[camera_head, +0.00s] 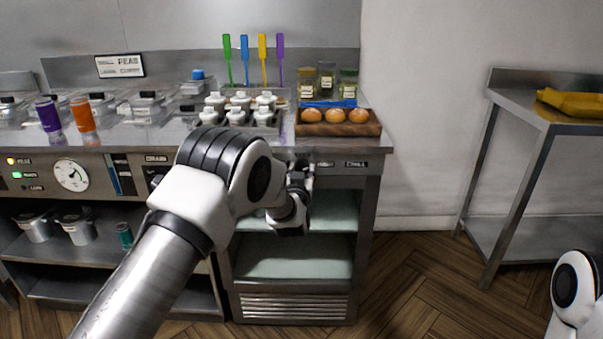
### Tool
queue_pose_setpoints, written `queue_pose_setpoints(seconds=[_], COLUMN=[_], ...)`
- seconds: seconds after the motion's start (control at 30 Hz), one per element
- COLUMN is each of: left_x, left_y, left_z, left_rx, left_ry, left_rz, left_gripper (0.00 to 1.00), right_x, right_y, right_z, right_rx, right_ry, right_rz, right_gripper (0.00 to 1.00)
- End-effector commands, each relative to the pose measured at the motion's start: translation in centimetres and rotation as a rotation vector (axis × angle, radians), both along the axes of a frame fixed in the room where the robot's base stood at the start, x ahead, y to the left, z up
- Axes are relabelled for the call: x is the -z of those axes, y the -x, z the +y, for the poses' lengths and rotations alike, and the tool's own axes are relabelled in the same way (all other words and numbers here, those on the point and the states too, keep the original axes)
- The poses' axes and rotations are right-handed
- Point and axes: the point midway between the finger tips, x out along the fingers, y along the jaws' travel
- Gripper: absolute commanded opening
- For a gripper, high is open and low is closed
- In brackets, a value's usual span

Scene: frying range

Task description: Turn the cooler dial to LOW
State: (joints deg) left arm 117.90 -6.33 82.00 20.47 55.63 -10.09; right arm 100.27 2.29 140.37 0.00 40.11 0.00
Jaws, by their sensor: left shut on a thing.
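The cooler (293,258) is the steel unit at the right end of the counter, with pale shelves inside and a vent grille at the bottom. Its front strip carries a small label (357,164) at the right. My left arm reaches across the cooler's front, and my left gripper (303,172) is at that strip, shut on the cooler dial. The dial is hidden by the gripper and wrist, so its setting cannot be read. My right gripper is out of view; only part of my right arm shows at the bottom right.
A wooden tray (338,130) with several round buns sits on the counter above the cooler, beside white-topped containers (238,108). A round gauge (71,174) is on the panel to the left. A steel side table (518,108) stands at the right, with open floor between.

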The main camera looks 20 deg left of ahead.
Motion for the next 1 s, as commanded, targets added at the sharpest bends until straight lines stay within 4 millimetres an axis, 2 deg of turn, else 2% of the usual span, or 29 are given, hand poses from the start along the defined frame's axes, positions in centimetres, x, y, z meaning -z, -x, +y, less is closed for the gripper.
queue_pose_setpoints(seconds=[1.0], left_x=[0.4], left_y=[0.0], left_z=[-0.1], left_rx=[0.0], left_ry=[0.854], left_rz=[-0.246], left_gripper=[0.06], right_x=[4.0], right_y=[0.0], right_z=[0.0], right_rx=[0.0], right_ry=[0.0], right_rz=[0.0], right_gripper=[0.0])
